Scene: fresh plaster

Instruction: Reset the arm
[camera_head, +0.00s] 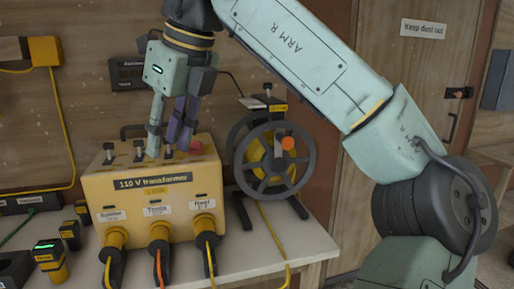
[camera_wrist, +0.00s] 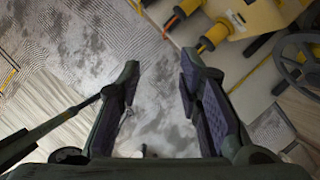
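My gripper (camera_head: 164,146) hangs from my arm with its fingers pointing down, in front of the upper part of the yellow 110 V transformer (camera_head: 101,187) in the head view. In the wrist view, my gripper (camera_wrist: 160,68) has its two dark-padded fingers well apart. Nothing is between them but the grey floor beyond. The transformer (camera_wrist: 262,14) also shows at the top right of the wrist view. In the head view I cannot tell whether the fingers touch its top.
Three cabled plugs, the middle one orange-cabled (camera_head: 159,236), sit in the transformer's front. A cable reel (camera_head: 240,158) stands right of it on the pale bench (camera_head: 252,240). Battery-like yellow-black units (camera_head: 50,262) stand at left. A door (camera_head: 425,70) is behind my arm.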

